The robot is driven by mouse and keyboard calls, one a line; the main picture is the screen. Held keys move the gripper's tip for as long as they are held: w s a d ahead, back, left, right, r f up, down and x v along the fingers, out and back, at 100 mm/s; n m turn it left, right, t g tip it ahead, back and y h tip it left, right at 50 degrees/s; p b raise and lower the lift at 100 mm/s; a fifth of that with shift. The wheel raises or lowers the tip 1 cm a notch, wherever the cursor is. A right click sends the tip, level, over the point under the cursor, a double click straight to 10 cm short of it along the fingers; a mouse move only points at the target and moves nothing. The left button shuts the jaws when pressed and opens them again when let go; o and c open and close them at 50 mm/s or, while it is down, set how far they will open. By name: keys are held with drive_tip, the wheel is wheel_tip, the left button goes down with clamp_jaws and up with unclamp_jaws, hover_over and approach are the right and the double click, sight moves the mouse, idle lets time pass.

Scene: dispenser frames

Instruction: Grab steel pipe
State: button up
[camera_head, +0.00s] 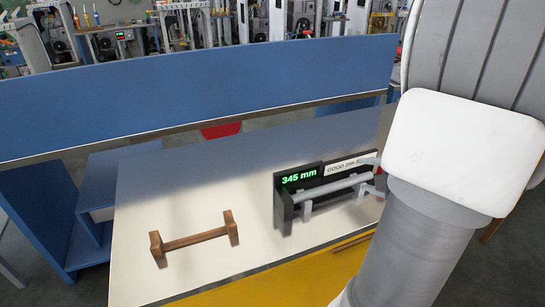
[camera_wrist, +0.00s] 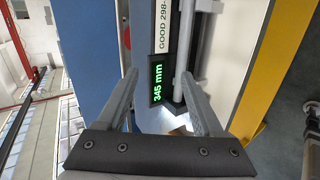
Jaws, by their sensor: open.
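A grey steel pipe (camera_head: 333,189) lies level across the light supports of a dark measuring stand (camera_head: 283,207) on the table. The stand's green display reads 345 mm. In the wrist view, the pipe (camera_wrist: 183,45) runs beside the display (camera_wrist: 157,82), with its near end close to my right finger. My gripper (camera_wrist: 157,85) is open, with nothing seen held between its fingers. In the head view, its fingers show at the stand's right end, while my arm hides part of that area. I cannot tell whether a finger touches the pipe.
A wooden rack (camera_head: 157,250) with a brown bar between two end blocks stands at the left of the pale table (camera_head: 260,240). A blue panel (camera_head: 200,90) rises behind, with a red object (camera_head: 220,130) below it. A yellow edge (camera_head: 290,280) borders the front. Table space between rack and stand is clear.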

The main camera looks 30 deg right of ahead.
wheel_tip(320, 180, down, 4)
drive_tip(key=s+n+y+b, duration=0.1)
drive_tip(key=s, duration=0.2)
drive_tip(key=b, duration=0.3)
approach(334, 187)
drive_tip(key=x, duration=0.3)
drive_tip(key=shift+w, duration=0.45)
drive_tip(key=x, duration=0.2)
drive_tip(key=b+x, duration=0.1)
drive_tip(key=x, duration=0.1)
drive_tip(key=shift+f, duration=0.55)
drive_tip(key=shift+w+d+f, duration=0.1)
drive_tip(key=shift+w+d, duration=0.05)
drive_tip(key=shift+w, duration=0.2)
clamp_jaws()
